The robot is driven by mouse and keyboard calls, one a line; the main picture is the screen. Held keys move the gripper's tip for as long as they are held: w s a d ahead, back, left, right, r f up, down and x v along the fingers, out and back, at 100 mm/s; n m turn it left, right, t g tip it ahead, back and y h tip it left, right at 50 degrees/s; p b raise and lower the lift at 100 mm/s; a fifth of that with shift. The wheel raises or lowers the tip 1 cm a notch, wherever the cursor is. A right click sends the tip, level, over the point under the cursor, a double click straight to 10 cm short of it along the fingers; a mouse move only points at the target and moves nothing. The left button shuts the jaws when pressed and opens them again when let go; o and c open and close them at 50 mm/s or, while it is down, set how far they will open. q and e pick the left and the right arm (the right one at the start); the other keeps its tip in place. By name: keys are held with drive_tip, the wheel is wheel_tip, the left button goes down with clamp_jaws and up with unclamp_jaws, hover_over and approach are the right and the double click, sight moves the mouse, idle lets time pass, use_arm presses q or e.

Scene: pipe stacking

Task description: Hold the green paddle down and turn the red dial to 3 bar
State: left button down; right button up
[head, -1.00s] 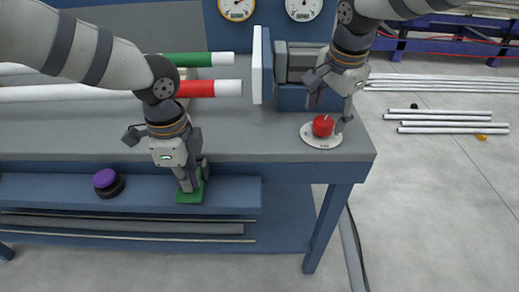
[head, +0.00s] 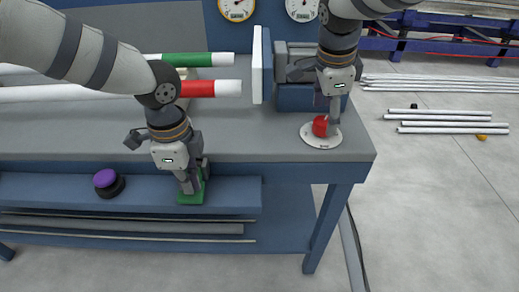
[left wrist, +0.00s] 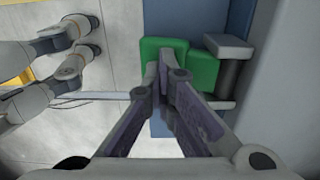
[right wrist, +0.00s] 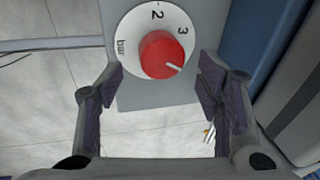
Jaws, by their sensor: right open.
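The red dial (head: 320,127) sits on a round white scale plate (head: 309,140) at the bench's right end. In the right wrist view, the dial (right wrist: 162,56) has a white mark pointing to the lower right, clockwise past the 3. My right gripper (right wrist: 160,85) is open, its fingers to either side of the dial with gaps. In the head view, its fingers hide part of the dial. The green paddle (head: 190,199) is on the bench's front ledge. My left gripper (left wrist: 170,70) is shut, its fingertips at the paddle (left wrist: 202,70); contact is hard to judge.
A purple-topped knob (head: 106,182) stands on the ledge left of the paddle. Pipes with green (head: 187,59) and red (head: 196,89) bands lie on the bench. A white upright plate (head: 257,70) and a vice-like block (head: 300,96) stand behind the dial. Two gauges (head: 236,9) are behind.

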sight(324, 121)
drive_tip(key=shift+a+x, duration=0.15)
drive_tip(key=shift+x, duration=1.15)
drive_tip(key=shift+a+x, duration=0.15)
drive_tip(key=shift+x, duration=1.1)
drive_tip(key=shift+r, duration=0.15)
drive_tip(key=shift+c, duration=0.4)
